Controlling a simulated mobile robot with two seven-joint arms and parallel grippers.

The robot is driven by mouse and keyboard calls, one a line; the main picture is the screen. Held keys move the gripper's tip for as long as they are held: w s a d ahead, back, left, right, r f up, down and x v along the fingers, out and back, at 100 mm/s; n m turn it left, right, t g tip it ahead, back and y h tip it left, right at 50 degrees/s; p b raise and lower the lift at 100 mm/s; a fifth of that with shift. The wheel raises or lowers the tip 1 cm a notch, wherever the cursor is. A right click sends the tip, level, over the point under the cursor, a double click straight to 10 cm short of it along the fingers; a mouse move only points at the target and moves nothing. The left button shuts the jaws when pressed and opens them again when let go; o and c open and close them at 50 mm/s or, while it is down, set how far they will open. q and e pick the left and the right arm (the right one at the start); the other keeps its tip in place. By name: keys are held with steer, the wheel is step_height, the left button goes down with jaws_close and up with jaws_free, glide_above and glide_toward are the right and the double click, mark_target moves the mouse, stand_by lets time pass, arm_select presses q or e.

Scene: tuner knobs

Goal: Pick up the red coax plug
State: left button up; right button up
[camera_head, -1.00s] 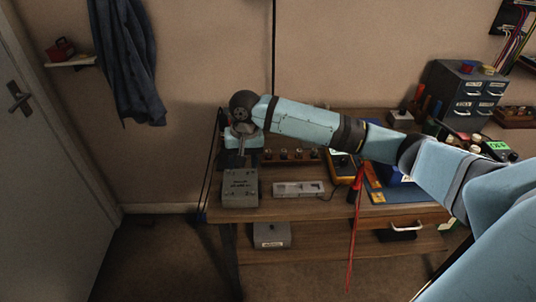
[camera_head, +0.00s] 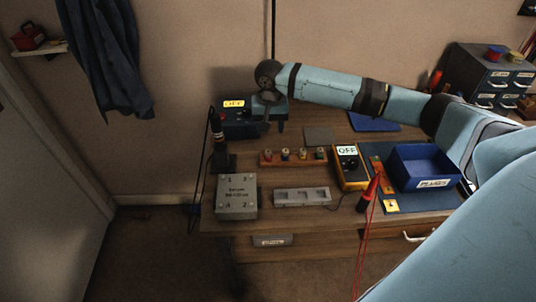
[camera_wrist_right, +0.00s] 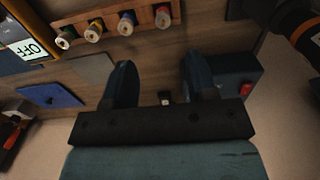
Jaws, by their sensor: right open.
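The red coax plug (camera_head: 267,155) appears to be the leftmost plug in a wooden rack (camera_head: 293,163) on the bench. In the right wrist view it looks like the plug with the red band (camera_wrist_right: 163,16) at the right end of the row. My right gripper (camera_head: 275,124) is open, fingers pointing down, above the bench behind the rack and apart from the plug. Its two fingers (camera_wrist_right: 158,78) show with nothing between them. My left gripper is not in view.
A dark box with an OFF display (camera_head: 236,118) stands just left of my gripper. A grey box (camera_head: 237,197), a grey slotted tray (camera_head: 302,196), a yellow meter (camera_head: 349,167) and a blue bin (camera_head: 424,167) stand around the rack. A red probe (camera_head: 369,189) leans at the front.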

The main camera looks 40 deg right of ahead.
glide_above(268, 151)
steer(key=f, duration=0.2)
steer(key=d+f, duration=0.1)
steer(key=f, duration=0.1)
steer(key=shift+w+f, duration=0.2)
steer(key=shift+f, duration=0.1)
steer(key=shift+a+f+b, duration=0.15)
steer(key=shift+a+f, duration=0.05)
steer(key=shift+f, duration=1.2)
steer(key=shift+a+f+b, duration=0.15)
steer(key=shift+a+f, duration=0.05)
steer(key=shift+f, duration=1.2)
jaws_close()
